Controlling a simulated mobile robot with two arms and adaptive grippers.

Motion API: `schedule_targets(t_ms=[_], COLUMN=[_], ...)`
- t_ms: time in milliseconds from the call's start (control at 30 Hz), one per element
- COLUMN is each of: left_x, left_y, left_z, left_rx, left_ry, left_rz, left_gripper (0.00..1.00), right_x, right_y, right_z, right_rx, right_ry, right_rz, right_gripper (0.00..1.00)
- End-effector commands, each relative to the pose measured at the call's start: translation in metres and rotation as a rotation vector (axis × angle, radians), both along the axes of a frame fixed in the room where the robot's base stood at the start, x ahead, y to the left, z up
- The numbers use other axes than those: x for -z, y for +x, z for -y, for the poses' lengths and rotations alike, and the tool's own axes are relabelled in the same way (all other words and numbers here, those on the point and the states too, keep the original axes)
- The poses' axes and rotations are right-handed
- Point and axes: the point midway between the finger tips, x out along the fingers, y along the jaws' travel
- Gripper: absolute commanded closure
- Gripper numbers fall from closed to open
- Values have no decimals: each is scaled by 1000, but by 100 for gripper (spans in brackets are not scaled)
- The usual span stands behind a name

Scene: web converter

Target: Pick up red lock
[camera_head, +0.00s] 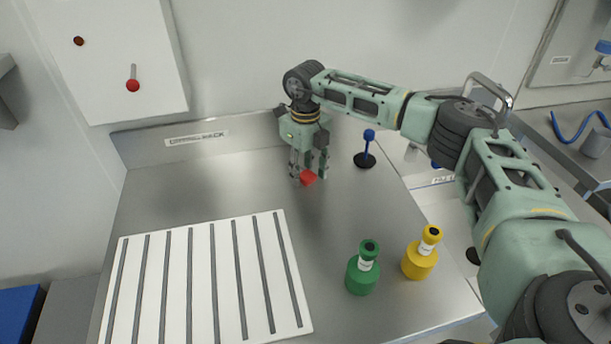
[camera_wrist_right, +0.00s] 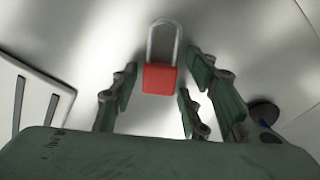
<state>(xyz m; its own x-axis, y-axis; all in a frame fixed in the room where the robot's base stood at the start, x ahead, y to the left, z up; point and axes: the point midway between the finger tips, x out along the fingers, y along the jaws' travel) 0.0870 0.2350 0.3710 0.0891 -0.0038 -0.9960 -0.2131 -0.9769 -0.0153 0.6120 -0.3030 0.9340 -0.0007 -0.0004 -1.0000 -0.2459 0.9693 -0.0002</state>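The red lock (camera_head: 307,177) lies on the metal table near its back edge, right below my right gripper (camera_head: 309,170). In the right wrist view the red lock (camera_wrist_right: 159,78) shows its red body and grey shackle, with the shackle pointing away from the gripper's palm. My right gripper (camera_wrist_right: 155,92) has its fingers spread, with the lock's body between and just beyond the fingertips. A gap shows on both sides of the lock, so it is not gripped. My left gripper is in neither view.
A blue-knobbed lever on a black base (camera_head: 366,150) stands just right of the gripper. A green bottle (camera_head: 362,276) and a yellow bottle (camera_head: 418,262) stand at the front right. A white slotted panel (camera_head: 205,270) covers the front left. The middle of the table is bare.

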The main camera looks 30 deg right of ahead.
Motion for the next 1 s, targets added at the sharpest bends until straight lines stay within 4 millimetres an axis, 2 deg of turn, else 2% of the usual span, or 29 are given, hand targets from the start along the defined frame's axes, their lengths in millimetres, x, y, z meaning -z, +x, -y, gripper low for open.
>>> schedule_targets(t_ms=[67,433,767,867,1000], left_x=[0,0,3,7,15], left_y=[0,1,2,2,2], left_z=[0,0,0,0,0], left_rx=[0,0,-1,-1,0], left_ry=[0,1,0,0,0], left_rz=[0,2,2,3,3], left_gripper=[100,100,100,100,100], right_x=[0,-1,-7,-17,-42], right_y=[0,0,1,1,1], right_z=[0,0,0,0,0], right_rx=[0,0,0,-1,-1], right_ry=[0,0,2,2,1], right_rz=[0,1,4,5,6], right_gripper=[68,100,100,100,100])
